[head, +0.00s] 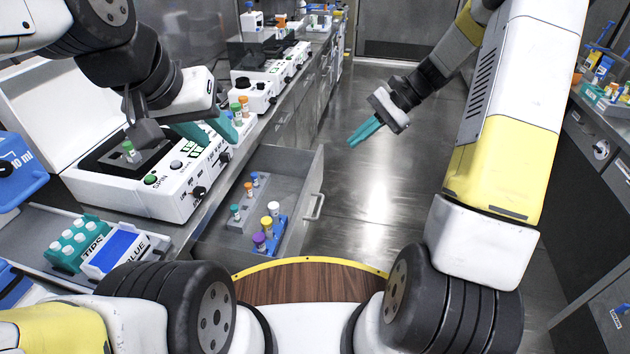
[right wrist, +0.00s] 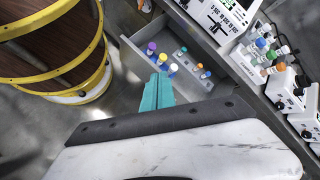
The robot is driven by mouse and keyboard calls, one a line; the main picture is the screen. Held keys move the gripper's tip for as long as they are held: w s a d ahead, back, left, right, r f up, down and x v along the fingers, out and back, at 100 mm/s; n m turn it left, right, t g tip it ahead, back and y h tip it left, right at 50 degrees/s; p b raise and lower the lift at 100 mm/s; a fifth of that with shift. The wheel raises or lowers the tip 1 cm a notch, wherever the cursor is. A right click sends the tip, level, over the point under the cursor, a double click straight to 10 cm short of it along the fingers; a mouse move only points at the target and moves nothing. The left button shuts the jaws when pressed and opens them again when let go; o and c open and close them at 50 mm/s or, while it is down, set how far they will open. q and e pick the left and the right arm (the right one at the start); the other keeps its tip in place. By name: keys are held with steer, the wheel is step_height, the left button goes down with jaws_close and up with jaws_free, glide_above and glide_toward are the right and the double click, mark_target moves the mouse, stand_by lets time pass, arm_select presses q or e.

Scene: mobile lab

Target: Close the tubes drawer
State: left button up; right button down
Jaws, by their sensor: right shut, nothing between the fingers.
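The tubes drawer (head: 292,160) stands pulled out from the bench front in the head view, with several capped tubes inside and a metal handle (head: 315,207) on its front. It also shows open in the right wrist view (right wrist: 130,50). My right gripper (head: 364,135) is shut and empty, out over the floor to the right of the drawer and apart from it. In the right wrist view its teal fingers (right wrist: 157,92) lie together, with the drawer behind them. My left gripper (head: 208,131) is over the white machine on the bench; whether its teal fingers are parted is unclear.
A white machine (head: 130,190) with knobs stands on the bench left of the drawer. A teal tip rack (head: 75,245) and a blue box (head: 115,250) lie at the front left. Floor (head: 375,205) right of the drawer is clear. Another bench (head: 600,150) runs along the right.

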steer(key=w+d+f+m+t+y, duration=0.1)
steer(key=w+f+m+y, duration=0.15)
steer(key=f, duration=0.45)
steer(key=w+d+f+m+y, duration=0.1)
steer(key=w+f+m+y, duration=0.15)
steer(key=f, duration=0.55)
steer(key=m+t+y, duration=0.3)
steer(key=m+t, duration=0.2)
steer(key=m, duration=0.2)
glide_toward(308, 200)
steer(key=x, duration=0.6)
steer(key=shift+a+r, duration=0.1)
steer(key=shift+a, duration=0.35)
